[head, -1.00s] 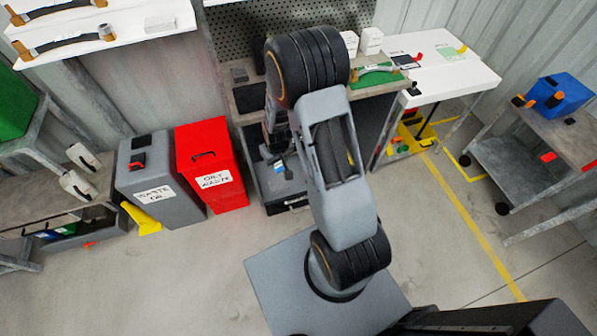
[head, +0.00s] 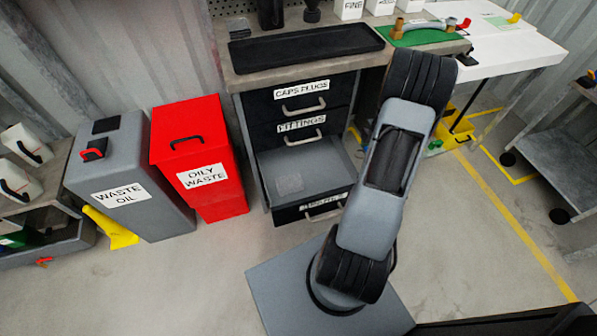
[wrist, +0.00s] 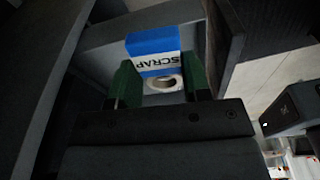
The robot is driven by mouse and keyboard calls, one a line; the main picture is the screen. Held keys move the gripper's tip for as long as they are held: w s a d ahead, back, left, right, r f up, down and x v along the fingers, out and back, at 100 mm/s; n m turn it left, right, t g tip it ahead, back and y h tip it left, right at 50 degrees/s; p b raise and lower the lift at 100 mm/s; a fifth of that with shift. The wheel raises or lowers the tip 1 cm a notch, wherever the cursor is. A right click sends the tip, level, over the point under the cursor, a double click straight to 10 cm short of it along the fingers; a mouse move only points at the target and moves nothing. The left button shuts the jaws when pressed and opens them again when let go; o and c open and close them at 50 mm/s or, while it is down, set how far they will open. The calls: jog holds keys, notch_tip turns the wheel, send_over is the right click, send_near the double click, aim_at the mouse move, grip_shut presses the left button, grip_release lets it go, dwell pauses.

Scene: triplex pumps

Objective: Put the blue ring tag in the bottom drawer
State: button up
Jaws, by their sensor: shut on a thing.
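The blue ring tag (wrist: 152,44) shows in the wrist view, with a white band reading SCRAP and a pale ring end (wrist: 164,83). My gripper (wrist: 163,88) has its two green fingers shut on the tag at the ring end. In the head view my arm hides the gripper and the tag. The bottom drawer (head: 285,155) stands pulled out below the drawers marked FITTINGS and CAPS PLUGS.
A red oily waste bin (head: 200,150) and a grey waste oil bin (head: 135,175) stand left of the drawers. A black tray (head: 305,46) lies on the bench top. The floor in front is clear.

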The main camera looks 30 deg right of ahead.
jog(key=shift+s+d+f+n+b, duration=0.1)
jog(key=shift+d+f+n+b, duration=0.3)
jog(key=shift+d+f+b, duration=0.35)
jog(key=w+a+f+b, duration=0.2)
jog(key=w+a+f, duration=0.25)
jog(key=a, duration=0.35)
send_over(327, 173)
jog(key=f, duration=0.3)
jog(key=d+f+b, duration=0.1)
jog(key=shift+s+f, duration=0.25)
jog(key=shift+f, duration=0.1)
jog(key=shift+w+a+f, duration=0.15)
jog(key=shift+a+f, duration=0.2)
jog(key=shift+f, duration=0.05)
jog(key=shift+f+b, duration=0.65)
jog(key=shift+f, duration=0.9)
jog(key=shift+f, duration=0.1)
jog(key=shift+f, duration=0.15)
jog(key=o, duration=0.9)
jog(key=shift+o, duration=0.2)
